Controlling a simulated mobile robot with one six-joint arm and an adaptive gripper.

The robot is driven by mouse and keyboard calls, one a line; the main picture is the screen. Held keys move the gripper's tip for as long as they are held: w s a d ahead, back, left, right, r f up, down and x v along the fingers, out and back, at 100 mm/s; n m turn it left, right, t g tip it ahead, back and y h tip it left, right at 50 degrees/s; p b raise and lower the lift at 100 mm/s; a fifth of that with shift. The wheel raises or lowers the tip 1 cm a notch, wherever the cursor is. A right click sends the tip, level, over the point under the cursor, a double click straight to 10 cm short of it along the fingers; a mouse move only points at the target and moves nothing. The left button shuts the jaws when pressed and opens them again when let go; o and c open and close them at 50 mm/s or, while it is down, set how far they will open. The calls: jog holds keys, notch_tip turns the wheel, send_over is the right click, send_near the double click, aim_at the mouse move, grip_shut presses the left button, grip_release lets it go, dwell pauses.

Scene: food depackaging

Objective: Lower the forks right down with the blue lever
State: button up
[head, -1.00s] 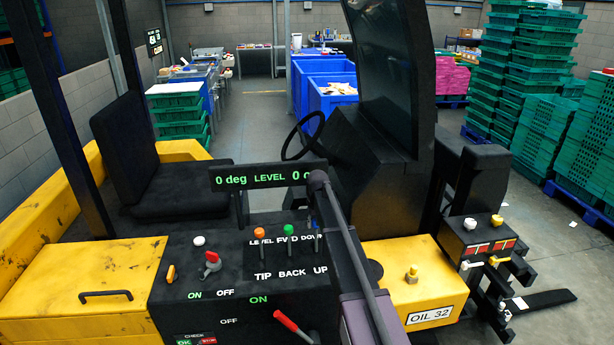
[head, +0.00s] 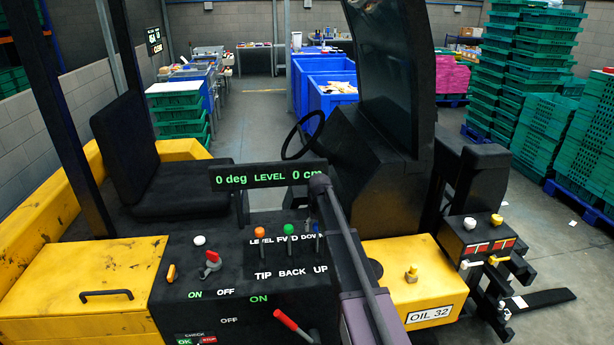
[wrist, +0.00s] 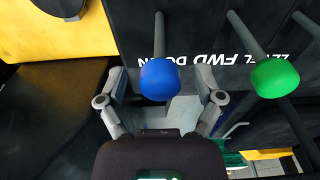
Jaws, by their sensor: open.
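The blue lever's round knob (wrist: 160,79) stands between the two fingers of my gripper (wrist: 160,92) in the wrist view. My gripper is open around it, with a finger on each side and gaps between. In the head view the blue lever is mostly hidden by my arm, beside the DOWN and UP labels. The display (head: 240,179) reads 0 deg, LEVEL, 0 cm. A black fork (head: 542,299) lies low, close to the floor at the right.
The green lever (wrist: 274,77) stands close on the right in the wrist view. The orange lever (head: 260,233) is farther left in the head view. A red-handled lever (head: 287,321) sits lower on the console. Green crate stacks (head: 528,70) stand at the back right.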

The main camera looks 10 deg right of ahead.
jog(key=r+p, duration=0.8)
jog(key=shift+s, duration=0.4)
dwell(0.4)
jog(key=shift+f, duration=0.2)
